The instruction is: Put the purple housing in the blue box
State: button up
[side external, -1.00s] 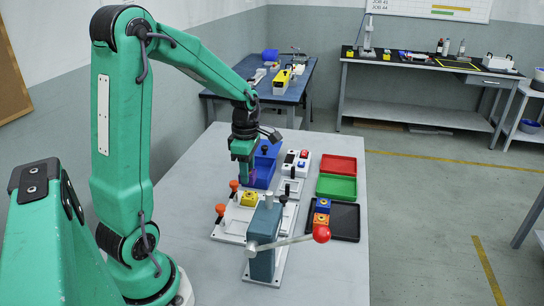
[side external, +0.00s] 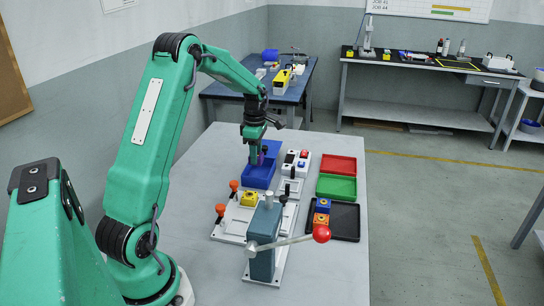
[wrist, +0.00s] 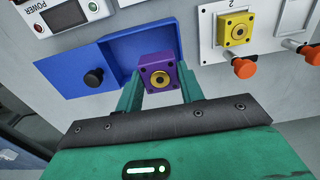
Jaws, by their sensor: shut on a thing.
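The purple housing (wrist: 148,70) is held between the two green fingers of my gripper (wrist: 160,88) in the wrist view, its round centre facing the camera. In the side view my gripper (side external: 254,143) is over the blue box (side external: 258,180), and only a little purple shows at the fingers. The box (wrist: 115,52) is open, and its tray shows behind and left of the housing. A blue lid-like panel (wrist: 60,77) with a black knob lies at its left. I cannot tell whether the housing touches the box.
A fixture plate (side external: 228,222) with orange-topped clamps holds a yellow housing (side external: 249,199). A press (side external: 263,245) with a red-knobbed lever stands in front. Red (side external: 338,164) and green (side external: 336,187) trays, a black tray (side external: 346,220) and a white power unit (side external: 296,162) are right of the box.

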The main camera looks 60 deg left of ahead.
jog(key=shift+f, duration=0.15)
jog(key=shift+f, duration=2.75)
jog(key=shift+f, duration=0.75)
dwell(0.5)
jog(key=shift+s, duration=0.1)
jog(key=o, duration=1.1)
jog(key=shift+d, duration=0.15)
jog(key=c, duration=0.3)
jog(key=shift+r, duration=0.2)
